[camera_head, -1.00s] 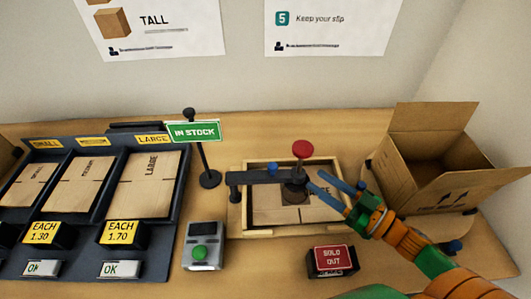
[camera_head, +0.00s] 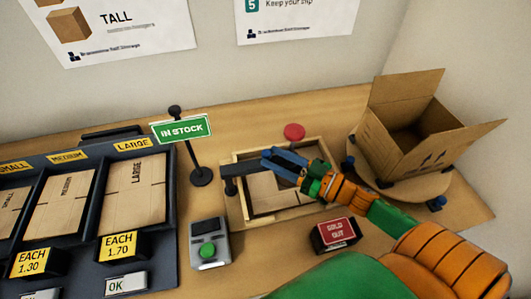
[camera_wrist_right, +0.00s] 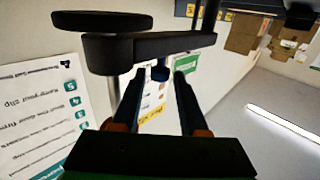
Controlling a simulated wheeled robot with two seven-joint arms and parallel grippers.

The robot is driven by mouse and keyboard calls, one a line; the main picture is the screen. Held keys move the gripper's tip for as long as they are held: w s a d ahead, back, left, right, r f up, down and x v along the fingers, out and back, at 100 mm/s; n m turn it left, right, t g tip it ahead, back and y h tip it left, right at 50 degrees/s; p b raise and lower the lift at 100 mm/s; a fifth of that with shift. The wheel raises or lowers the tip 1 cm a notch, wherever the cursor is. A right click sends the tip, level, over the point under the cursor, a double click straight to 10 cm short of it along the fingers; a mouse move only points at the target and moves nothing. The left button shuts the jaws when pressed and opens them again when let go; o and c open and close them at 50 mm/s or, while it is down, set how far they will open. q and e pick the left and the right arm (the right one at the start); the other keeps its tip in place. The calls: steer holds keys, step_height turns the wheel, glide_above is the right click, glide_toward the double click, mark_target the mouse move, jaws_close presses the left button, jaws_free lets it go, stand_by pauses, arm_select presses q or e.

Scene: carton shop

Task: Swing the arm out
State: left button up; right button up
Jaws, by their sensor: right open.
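A dark swing arm (camera_head: 240,169) reaches from its post at the left over a wooden tray (camera_head: 237,208) holding a flat carton (camera_head: 263,190). A red knob (camera_head: 294,131) stands up near the arm's right end. My right gripper (camera_head: 272,163) is open at the arm, its blue fingers pointing left and covering much of it. In the right wrist view the arm (camera_wrist_right: 165,47) crosses beyond the fingers, with a dark disc (camera_wrist_right: 92,20) at one end. A small blue peg (camera_wrist_right: 160,72) under the arm shows between the open fingertips (camera_wrist_right: 158,82). My left gripper is out of view.
An open carton (camera_head: 412,130) stands on a round wooden board at the right. A "SOLD OUT" sign (camera_head: 335,232) and a grey box with a green button (camera_head: 209,245) sit in front. An "IN STOCK" sign post (camera_head: 198,158) and a carton rack (camera_head: 100,235) are left.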

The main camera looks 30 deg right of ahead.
mark_target(266, 152)
steer(key=shift+x, duration=1.55)
jaws_close()
